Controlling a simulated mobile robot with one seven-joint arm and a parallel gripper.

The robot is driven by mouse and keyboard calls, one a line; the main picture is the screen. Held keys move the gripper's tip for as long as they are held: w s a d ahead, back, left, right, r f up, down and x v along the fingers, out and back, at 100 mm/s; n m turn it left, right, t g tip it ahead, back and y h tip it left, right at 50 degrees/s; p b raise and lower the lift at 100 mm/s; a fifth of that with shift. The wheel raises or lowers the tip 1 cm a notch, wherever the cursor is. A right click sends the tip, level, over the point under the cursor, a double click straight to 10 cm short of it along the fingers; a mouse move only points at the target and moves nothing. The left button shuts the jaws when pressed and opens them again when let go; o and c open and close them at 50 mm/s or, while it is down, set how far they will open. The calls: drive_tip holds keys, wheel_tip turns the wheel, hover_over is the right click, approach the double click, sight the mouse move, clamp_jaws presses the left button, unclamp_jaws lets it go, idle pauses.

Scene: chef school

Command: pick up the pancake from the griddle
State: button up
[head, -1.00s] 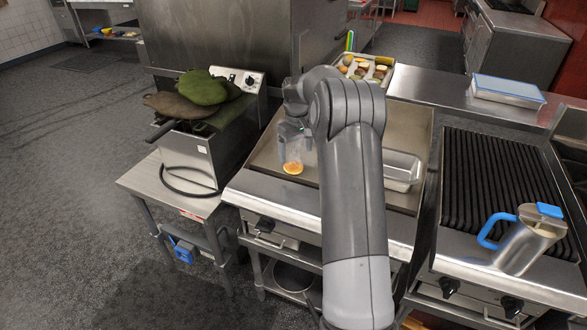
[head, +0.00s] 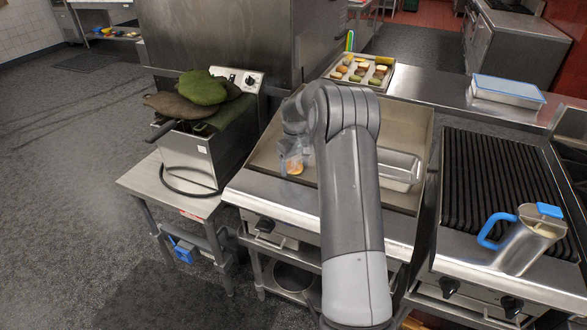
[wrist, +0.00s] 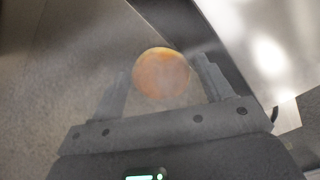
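The pancake (head: 294,168) is a small round golden-orange disc at the left front part of the griddle (head: 265,155). In the wrist view the pancake (wrist: 160,74) shows between and slightly beyond my two fingertips. My gripper (wrist: 161,70) is open, with a finger on each side of the pancake and narrow gaps between. In the head view my gripper (head: 291,163) is low at the pancake and partly covers it. I cannot tell whether the fingers touch the griddle surface. My forearm hides the griddle's middle.
A metal pan (head: 399,168) lies on the griddle's right side. A tray of several food pieces (head: 345,58) stands behind. A ribbed grill (head: 490,180) with a blue-handled pitcher (head: 525,240) is at the right. A fryer (head: 188,160) with green mitts (head: 205,88) is at the left.

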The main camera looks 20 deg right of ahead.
drive_tip(key=c, duration=0.8)
drive_tip(key=shift+r, duration=0.1)
